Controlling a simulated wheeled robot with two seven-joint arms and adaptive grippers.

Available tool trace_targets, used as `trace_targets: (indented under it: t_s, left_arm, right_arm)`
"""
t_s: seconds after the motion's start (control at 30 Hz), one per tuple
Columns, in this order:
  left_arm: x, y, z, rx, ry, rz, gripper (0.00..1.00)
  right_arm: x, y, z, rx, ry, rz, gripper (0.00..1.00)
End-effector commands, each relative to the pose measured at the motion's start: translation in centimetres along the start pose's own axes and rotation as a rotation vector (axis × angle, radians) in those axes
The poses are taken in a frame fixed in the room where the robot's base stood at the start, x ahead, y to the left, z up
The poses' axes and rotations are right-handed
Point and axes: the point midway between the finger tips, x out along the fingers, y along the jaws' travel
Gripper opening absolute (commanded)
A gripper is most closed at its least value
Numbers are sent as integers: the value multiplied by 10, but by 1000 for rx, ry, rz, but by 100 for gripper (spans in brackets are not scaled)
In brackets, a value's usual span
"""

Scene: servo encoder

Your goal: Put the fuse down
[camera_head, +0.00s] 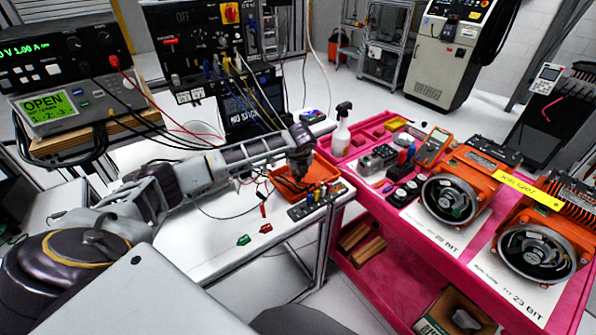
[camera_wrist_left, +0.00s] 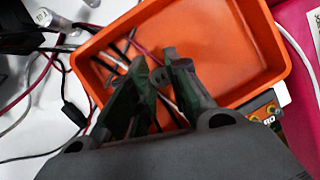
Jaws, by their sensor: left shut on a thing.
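My left gripper (camera_head: 300,166) reaches in from the left over the orange tray (camera_head: 325,171) on the white table. In the left wrist view, the dark fingers of this gripper (camera_wrist_left: 162,74) are close together, pointing into the tray (camera_wrist_left: 262,45). They are shut on the fuse, which is small, mostly hidden between the fingertips and hard to make out. Thin dark and red leads (camera_wrist_left: 122,50) lie in the tray on the left of the fingers. My right gripper is not in view.
A bench supply (camera_head: 62,45) and meter (camera_head: 65,108) stand at left. A pink cart (camera_head: 398,228) holds a multimeter (camera_head: 434,147), a spray bottle (camera_head: 341,130) and orange motors (camera_head: 455,195). Red and green clips (camera_head: 254,234) lie near the table's front edge.

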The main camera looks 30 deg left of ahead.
Motion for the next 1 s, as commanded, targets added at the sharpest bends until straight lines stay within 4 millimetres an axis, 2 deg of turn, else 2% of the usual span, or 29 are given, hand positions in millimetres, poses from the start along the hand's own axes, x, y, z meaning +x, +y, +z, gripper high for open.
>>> trace_targets:
  t_s: [0.37,0.4,0.57,1.0]
  left_arm:
    - [2,0,-1,0,0,0,0]
    - [2,0,-1,0,0,0,21]
    - [2,0,-1,0,0,0,40]
    - [0,0,0,0,0,0,40]
  right_arm:
    - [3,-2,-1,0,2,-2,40]
    - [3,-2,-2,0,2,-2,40]
    - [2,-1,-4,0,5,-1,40]
    - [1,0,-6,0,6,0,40]
